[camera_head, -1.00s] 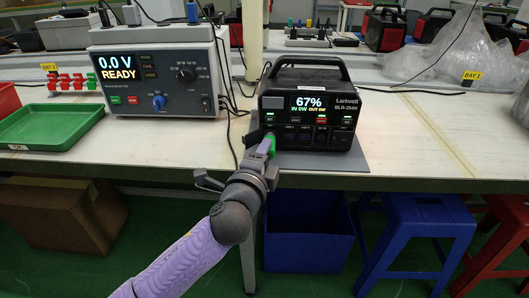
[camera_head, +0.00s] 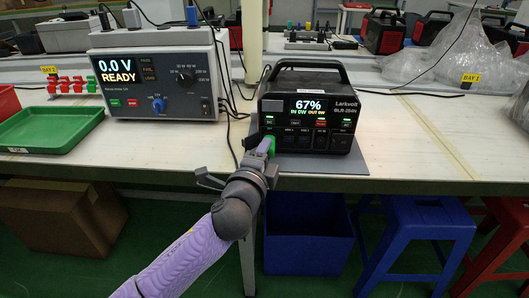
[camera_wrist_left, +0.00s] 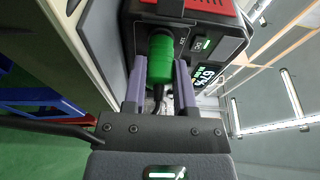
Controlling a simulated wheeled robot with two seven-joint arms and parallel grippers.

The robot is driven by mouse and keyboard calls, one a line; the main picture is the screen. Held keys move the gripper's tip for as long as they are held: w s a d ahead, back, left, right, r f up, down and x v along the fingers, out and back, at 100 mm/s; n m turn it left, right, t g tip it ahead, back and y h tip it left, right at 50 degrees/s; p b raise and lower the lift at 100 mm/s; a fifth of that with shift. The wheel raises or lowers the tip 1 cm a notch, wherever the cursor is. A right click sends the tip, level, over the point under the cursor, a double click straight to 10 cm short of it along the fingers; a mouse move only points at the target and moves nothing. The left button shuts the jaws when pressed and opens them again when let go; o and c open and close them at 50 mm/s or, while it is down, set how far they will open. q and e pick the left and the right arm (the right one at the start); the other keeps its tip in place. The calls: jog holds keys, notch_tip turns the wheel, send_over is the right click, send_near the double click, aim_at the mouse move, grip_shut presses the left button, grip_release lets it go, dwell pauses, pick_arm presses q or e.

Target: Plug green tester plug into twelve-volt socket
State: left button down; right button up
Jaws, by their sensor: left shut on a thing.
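The green tester plug (camera_wrist_left: 161,66) is held between the two fingers of my left gripper (camera_wrist_left: 158,82) in the left wrist view. Its dark front end meets the front of the black power station (camera_wrist_left: 228,48). The twelve-volt socket is hidden behind the plug, and I cannot tell how deep the plug sits. In the head view my left gripper (camera_head: 266,148) is at the lower left of the power station's front (camera_head: 345,113), with a bit of green showing. The station's screen reads 67%. My right gripper is not in view.
The grey tester (camera_head: 155,85) stands to the left and reads 0.0 V READY. A green tray (camera_head: 50,128) lies at the front left. A dark cable runs between tester and station. The bench right of the station is mostly clear; plastic wrap (camera_head: 443,62) lies farther right.

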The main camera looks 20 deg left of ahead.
pick_arm(q)
jog(key=shift+w, duration=0.15)
jog(key=c, duration=0.8)
grip_release()
jog(key=o, duration=0.5)
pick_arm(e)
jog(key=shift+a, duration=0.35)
pick_arm(q)
jog(key=shift+s+p, duration=0.3)
jog(key=shift+s, duration=0.1)
jog(key=s+p, duration=0.3)
jog(key=s, duration=0.6)
jog(key=shift+d, duration=0.15)
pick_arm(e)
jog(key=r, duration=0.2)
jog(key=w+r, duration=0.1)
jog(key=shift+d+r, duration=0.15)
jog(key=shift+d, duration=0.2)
